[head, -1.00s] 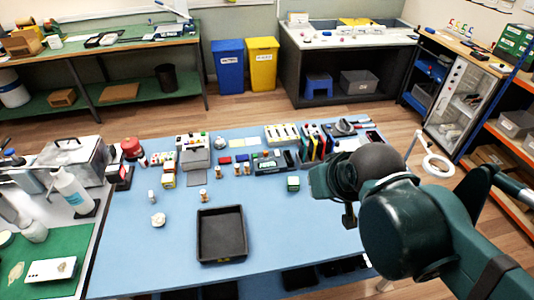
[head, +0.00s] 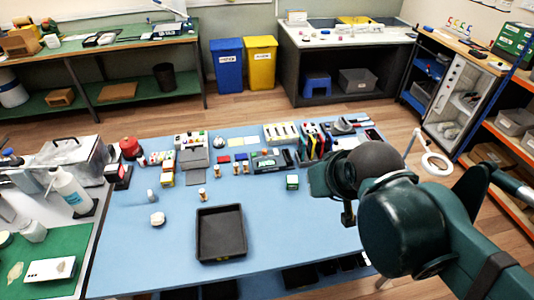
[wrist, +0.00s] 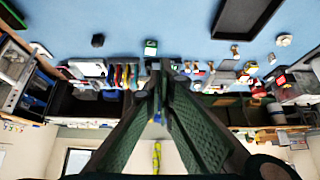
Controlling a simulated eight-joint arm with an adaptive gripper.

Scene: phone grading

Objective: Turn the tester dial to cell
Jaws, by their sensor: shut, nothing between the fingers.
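A pale box with small coloured knobs (head: 191,141) stands at the back left of the blue table, with a grey panel in front of it. A dark teal device with a small display (head: 268,163) sits at the back middle. I cannot tell which of these is the tester, and no dial position or cell mark can be read. My gripper (wrist: 158,66) is shut and empty, its fingertips together in the wrist view. In the head view my arm is at the right of the table, well apart from both devices, and hides part of the right edge.
A black empty tray (head: 221,258) lies at the front middle of the blue table (head: 130,240). A small green-and-white box (head: 292,182) and several wooden-looking pegs stand behind it. Upright coloured folders (head: 315,140) stand at the back right. The front left is mostly clear.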

